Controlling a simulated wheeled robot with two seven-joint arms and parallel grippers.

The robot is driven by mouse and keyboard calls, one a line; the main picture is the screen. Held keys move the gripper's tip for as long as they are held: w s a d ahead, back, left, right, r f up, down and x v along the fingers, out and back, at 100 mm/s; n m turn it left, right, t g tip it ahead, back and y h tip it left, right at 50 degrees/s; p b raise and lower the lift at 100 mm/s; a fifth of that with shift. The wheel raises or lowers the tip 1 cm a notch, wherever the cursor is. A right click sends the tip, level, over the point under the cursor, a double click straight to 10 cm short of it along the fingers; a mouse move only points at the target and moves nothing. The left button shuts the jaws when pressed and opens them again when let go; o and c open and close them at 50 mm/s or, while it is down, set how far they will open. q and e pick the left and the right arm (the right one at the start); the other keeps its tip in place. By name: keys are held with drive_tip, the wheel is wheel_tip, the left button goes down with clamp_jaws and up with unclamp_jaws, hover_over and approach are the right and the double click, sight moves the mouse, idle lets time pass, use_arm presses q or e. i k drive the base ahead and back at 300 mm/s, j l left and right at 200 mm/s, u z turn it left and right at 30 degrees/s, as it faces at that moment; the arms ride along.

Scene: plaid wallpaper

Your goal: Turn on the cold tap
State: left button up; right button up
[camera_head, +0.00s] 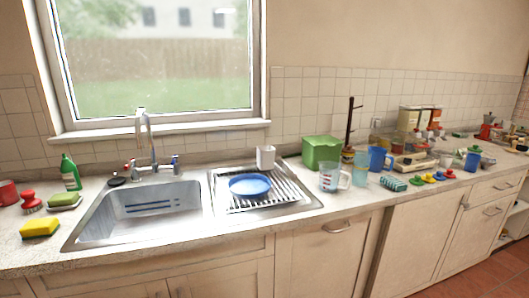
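A tall silver mixer tap (151,135) stands at the back of the sink, below the window, with its spout curving over the basin (145,212). A small handle with a blue mark (175,163) sits on the right side of the tap. A handle with a red mark (131,168) sits on its left side. Both handles are too small to tell their turn, and no water flow can be made out. Neither of my grippers shows in the head view.
A drainer with a blue bowl (249,185) is right of the basin. A green bottle (70,173), yellow sponge (40,227) and red brush (30,200) stand left. A green box (321,152), measuring jug (333,177) and mugs crowd the counter further right.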

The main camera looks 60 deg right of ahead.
sight(174, 157)
drive_tip(key=z, duration=1.1)
drive_tip(key=i+z, duration=0.1)
drive_tip(key=i, duration=0.5)
drive_tip(key=i+j+z, duration=0.1)
drive_tip(key=i, duration=0.55)
